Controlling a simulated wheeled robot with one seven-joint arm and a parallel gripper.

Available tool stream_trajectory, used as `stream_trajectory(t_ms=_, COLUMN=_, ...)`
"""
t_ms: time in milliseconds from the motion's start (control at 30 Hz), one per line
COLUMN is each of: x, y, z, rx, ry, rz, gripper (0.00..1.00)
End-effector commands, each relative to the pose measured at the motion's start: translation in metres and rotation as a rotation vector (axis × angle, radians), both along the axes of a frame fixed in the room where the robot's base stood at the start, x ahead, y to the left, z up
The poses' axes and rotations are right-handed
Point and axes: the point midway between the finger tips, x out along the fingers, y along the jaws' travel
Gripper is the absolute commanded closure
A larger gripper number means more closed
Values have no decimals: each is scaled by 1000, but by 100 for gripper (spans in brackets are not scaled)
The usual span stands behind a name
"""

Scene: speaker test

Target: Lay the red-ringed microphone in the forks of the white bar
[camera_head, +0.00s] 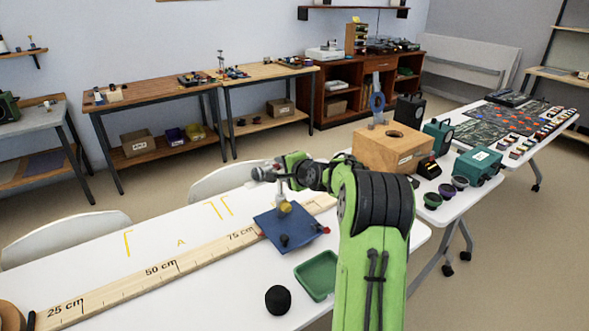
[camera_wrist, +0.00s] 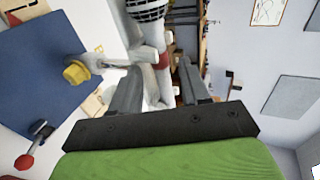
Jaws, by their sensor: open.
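The microphone shows in the wrist view with a dark mesh head (camera_wrist: 147,9), a pale body and a red ring (camera_wrist: 164,61). Its body lies between the fingers of my gripper (camera_wrist: 160,68), which stand apart on either side of it. A white bar (camera_wrist: 112,62) with a yellow knob (camera_wrist: 76,73) reaches up to the microphone's side. Its forked end seems to touch the body, but I cannot tell whether it bears it. In the head view my gripper (camera_head: 280,172) is above the blue board (camera_head: 275,224), and the grey microphone head (camera_head: 260,174) sticks out to its left.
A long wooden ruler (camera_head: 160,269) crosses the white table. A wooden box (camera_head: 385,154) stands to the right. Red-tipped levers (camera_wrist: 26,160) rise at the board's edge.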

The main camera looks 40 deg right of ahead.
Motion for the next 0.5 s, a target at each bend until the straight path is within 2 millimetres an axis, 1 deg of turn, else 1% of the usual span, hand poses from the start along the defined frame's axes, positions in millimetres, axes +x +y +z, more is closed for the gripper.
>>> stream_trajectory(t_ms=33, x=-14, y=1, z=6, rx=2, ry=6, rz=-2, gripper=49)
stream_trajectory(t_ms=100, x=-33, y=3, z=16, rx=1, ry=2, rz=-4, gripper=49)
stream_trajectory(t_ms=300, x=-84, y=9, z=39, rx=-3, ry=-5, rz=-4, gripper=49)
stream_trajectory(t_ms=400, x=-104, y=12, z=48, rx=-3, ry=-7, rz=-3, gripper=49)
stream_trajectory(t_ms=500, x=-116, y=14, z=53, rx=-3, ry=-8, rz=-2, gripper=49)
